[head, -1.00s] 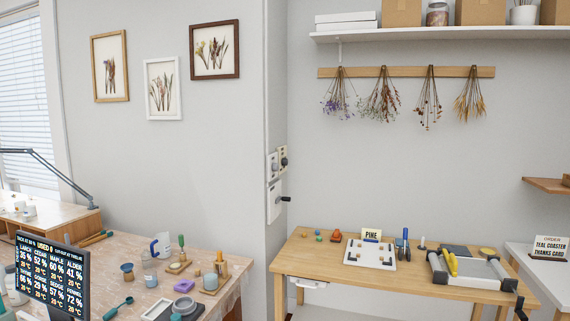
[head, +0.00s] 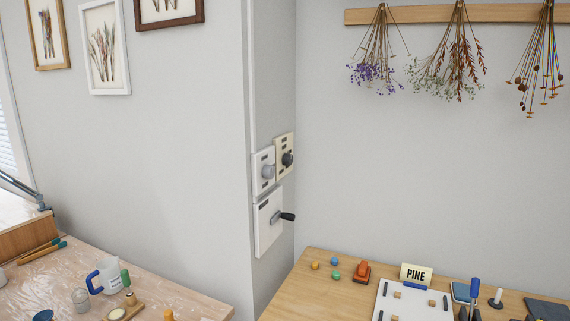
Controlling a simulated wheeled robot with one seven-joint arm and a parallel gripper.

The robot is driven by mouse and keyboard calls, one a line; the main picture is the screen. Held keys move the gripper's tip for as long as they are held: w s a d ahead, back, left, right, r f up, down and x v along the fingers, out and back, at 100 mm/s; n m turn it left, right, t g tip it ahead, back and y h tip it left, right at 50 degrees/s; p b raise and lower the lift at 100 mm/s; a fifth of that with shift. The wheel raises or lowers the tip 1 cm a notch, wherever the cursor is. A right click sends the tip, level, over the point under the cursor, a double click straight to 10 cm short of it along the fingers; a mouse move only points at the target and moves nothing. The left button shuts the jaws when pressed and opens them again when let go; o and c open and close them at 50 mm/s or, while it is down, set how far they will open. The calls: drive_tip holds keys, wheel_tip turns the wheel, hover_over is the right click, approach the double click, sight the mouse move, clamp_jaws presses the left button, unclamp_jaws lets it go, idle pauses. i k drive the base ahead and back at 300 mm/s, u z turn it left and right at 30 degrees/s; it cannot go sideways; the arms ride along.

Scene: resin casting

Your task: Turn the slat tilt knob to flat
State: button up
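Wall controls sit on the narrow side face of the wall corner. A light grey round knob (head: 268,171) is on a white plate (head: 258,162). A dark knob (head: 288,159) is on a cream plate (head: 281,142) just right of it. Below them a larger white plate (head: 264,232) carries a dark-handled lever (head: 286,217), which points right. The labels are too small to read, so I cannot tell which knob is for slat tilt or how it is set. A strip of the white window blind (head: 6,150) shows at the far left. My gripper is not in view.
A wooden bench (head: 298,290) stands right of the controls, with a PINE sign (head: 416,274), a white board (head: 405,308) and small coloured pieces. A pale worktable (head: 170,290) on the left holds a mug (head: 107,277) and tools. The wall around the controls is clear.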

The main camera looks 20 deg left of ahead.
sight(268, 170)
drive_tip(key=i, duration=0.2)
drive_tip(key=u, duration=1.2)
drive_tip(key=i, duration=0.65)
drive_tip(key=z, duration=1.9)
